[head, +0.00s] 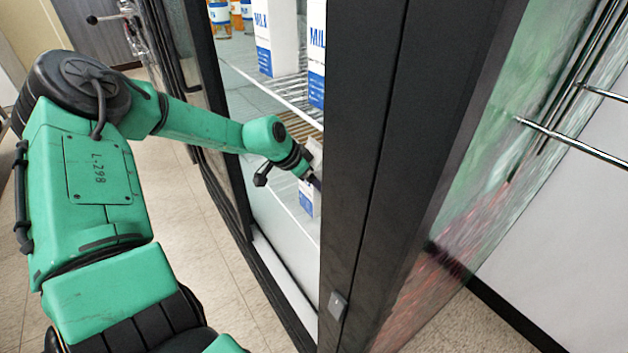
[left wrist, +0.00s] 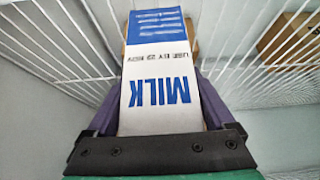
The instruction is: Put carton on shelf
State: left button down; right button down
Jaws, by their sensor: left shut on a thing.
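A white and blue milk carton (left wrist: 160,75) fills the middle of the left wrist view, between the fingers of my left gripper (left wrist: 158,115). The gripper is shut on it. In the head view my green left arm reaches into the glass-doored fridge, and part of the held carton (head: 306,196) shows at the gripper (head: 312,180). The dark door frame hides the rest of the carton and the fingertips. A white wire shelf (head: 290,92) is above the gripper. I cannot tell whether the carton touches a surface. My right gripper is not in view.
Other milk cartons (head: 275,38) and orange bottles (head: 222,18) stand on the upper wire shelf. A brown box (left wrist: 285,38) shows beyond the wires in the left wrist view. The dark door frame (head: 375,150) stands close right of my arm.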

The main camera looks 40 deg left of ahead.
pick_arm(q)
grip_release()
jog(key=shift+r, duration=0.1)
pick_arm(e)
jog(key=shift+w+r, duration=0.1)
pick_arm(q)
jog(key=p+v, duration=0.3)
jog(key=v, duration=0.9)
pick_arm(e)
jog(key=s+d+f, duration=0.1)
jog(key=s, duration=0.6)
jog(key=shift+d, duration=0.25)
